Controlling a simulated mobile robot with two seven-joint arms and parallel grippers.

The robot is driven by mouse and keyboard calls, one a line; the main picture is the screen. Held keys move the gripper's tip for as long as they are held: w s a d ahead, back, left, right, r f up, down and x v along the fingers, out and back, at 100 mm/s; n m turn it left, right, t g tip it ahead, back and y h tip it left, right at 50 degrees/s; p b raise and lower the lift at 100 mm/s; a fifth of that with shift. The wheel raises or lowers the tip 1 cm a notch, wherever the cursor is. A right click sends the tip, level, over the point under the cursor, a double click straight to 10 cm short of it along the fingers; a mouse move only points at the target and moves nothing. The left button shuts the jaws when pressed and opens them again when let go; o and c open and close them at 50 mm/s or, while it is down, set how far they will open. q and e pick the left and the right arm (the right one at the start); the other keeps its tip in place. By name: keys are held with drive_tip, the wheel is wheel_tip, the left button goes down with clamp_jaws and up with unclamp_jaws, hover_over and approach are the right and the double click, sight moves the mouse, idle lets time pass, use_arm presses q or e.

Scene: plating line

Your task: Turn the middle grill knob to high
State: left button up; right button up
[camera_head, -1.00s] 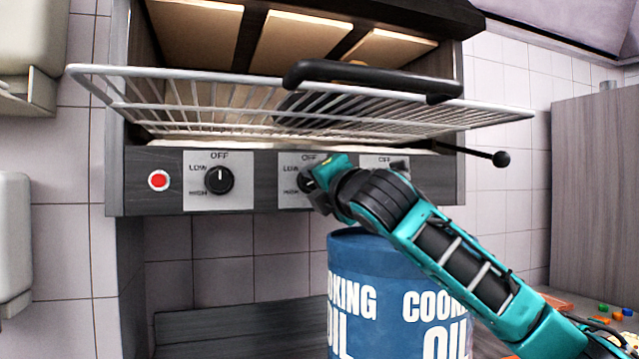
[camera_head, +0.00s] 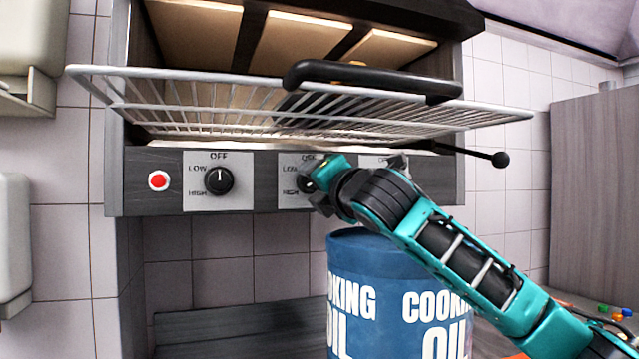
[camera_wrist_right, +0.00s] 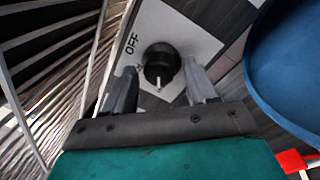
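The middle grill knob (camera_head: 305,183) is black, on a white plate marked OFF, LOW and HIGH; my right gripper partly hides it in the head view. In the right wrist view the knob (camera_wrist_right: 160,62) lies between the fingertips of my right gripper (camera_wrist_right: 163,88). The fingers are apart, one on each side, with gaps visible between them and the knob. A white mark shows on the knob's lower side there, turned away from the OFF label. My right gripper (camera_head: 322,185) is at the panel in the head view. My left gripper is not in view.
The left knob (camera_head: 219,181) points up to OFF, beside a red light (camera_head: 158,181). The wire rack (camera_head: 190,107) with a black handle (camera_head: 372,80) juts out above the panel. A blue cooking oil drum (camera_head: 375,270) stands just below my right arm.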

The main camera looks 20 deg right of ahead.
drive_tip(key=shift+o, duration=0.5)
drive_tip(key=shift+s, duration=0.1)
drive_tip(key=s+d+f+b, duration=0.1)
drive_tip(key=s+b, duration=0.1)
drive_tip(key=s, duration=1)
drive_tip(key=shift+s+d+f, duration=0.15)
drive_tip(key=shift+s, duration=0.15)
